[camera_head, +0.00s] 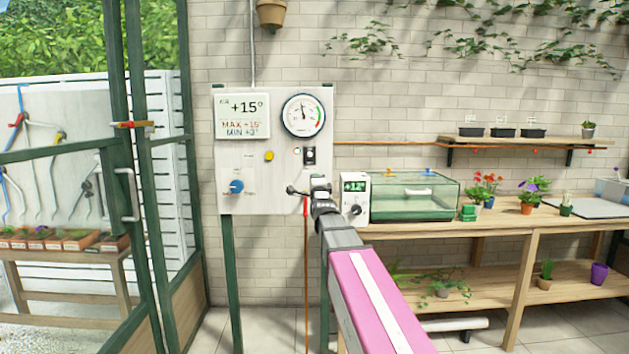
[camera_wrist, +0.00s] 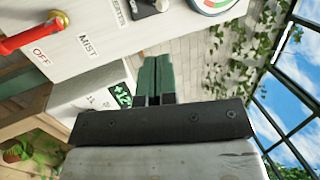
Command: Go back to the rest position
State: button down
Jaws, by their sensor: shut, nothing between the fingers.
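My gripper (camera_head: 319,186) is raised in front of the white control panel (camera_head: 238,190), at the panel's lower right in the head view. My arm reaches up to it from the bottom right. In the wrist view the two green fingers (camera_wrist: 155,78) lie side by side, shut and empty. The panel (camera_wrist: 95,45) also shows in the wrist view, with MIST and OFF labels and a red handle (camera_wrist: 35,35). Part of the panel's lower right edge is hidden behind my gripper in the head view.
Right of my gripper stand a white box reading +12° (camera_head: 355,187) and a glass-sided green case (camera_head: 415,197) on the wooden bench (camera_head: 480,221). Potted flowers (camera_head: 532,193) stand farther right. A green-framed door (camera_head: 135,200) is at left. The brick wall is behind.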

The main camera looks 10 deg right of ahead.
jog(key=s+f+n+g, duration=0.3)
jog(key=f+g, duration=0.1)
jog(key=f, duration=0.7)
jog(key=s+f+n+g, duration=0.3)
jog(key=f+g, duration=0.1)
jog(key=f, duration=0.6)
jog(key=s+f+n+g, duration=0.3)
jog(key=f+g, duration=0.1)
jog(key=f, duration=0.7)
jog(key=s+f+n+g, duration=0.8)
jog(key=s+f+g, duration=0.2)
jog(key=s+f, duration=0.8)
jog(key=s, duration=0.4)
jog(key=shift+d+n, duration=0.3)
jog(key=shift+d, duration=0.1)
